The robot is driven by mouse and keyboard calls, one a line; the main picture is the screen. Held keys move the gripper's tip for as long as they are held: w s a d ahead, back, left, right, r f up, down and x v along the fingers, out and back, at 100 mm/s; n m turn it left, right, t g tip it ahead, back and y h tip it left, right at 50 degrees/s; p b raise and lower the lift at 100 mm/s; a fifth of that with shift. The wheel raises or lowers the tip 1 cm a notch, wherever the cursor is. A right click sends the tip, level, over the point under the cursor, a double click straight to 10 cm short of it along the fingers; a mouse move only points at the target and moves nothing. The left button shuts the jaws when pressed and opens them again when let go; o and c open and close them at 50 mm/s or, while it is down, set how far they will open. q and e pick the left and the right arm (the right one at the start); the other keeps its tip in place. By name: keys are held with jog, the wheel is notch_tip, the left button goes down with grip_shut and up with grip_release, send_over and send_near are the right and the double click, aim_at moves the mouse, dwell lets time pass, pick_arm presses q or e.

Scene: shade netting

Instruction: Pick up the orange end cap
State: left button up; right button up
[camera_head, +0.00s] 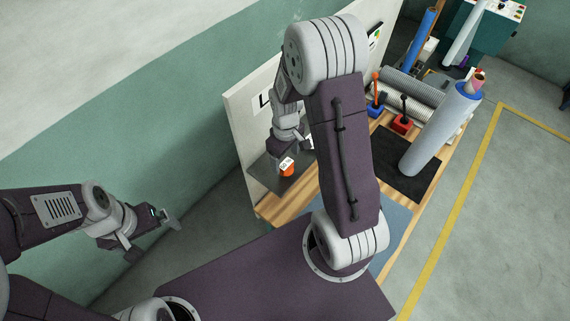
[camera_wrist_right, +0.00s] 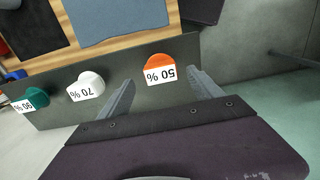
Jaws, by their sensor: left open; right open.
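The orange end cap (camera_wrist_right: 172,60) has a white "50 %" label and sits on a dark grey shelf (camera_wrist_right: 120,72). In the right wrist view it lies between and just beyond the two open fingers of my right gripper (camera_wrist_right: 163,82). I see no finger clearly touching it. In the head view the orange cap (camera_head: 287,173) shows just below my right gripper (camera_head: 281,158), which is partly hidden by its own arm. My left gripper (camera_head: 152,237) is open and empty at the left, far from the shelf.
A white cap (camera_wrist_right: 88,84) labelled "70 %" and a green cap (camera_wrist_right: 36,97) labelled "90 %" stand on the same shelf. A white panel (camera_head: 238,112) rises behind it. A wooden bench (camera_head: 270,209) holds rolls, a black mat (camera_head: 392,178) and red and blue holders.

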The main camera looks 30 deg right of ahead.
aim_at(286, 164)
notch_tip(286, 164, down, 3)
jog(key=shift+s+r+p, duration=0.1)
jog(key=shift+r+p, duration=0.1)
jog(key=shift+p, duration=0.1)
jog(key=shift+s+f, duration=0.2)
jog(key=shift+f, duration=0.15)
jog(key=shift+w, duration=0.15)
jog(key=c, duration=1.2)
jog(key=shift+c, duration=1.2)
jog(key=shift+r, duration=0.1)
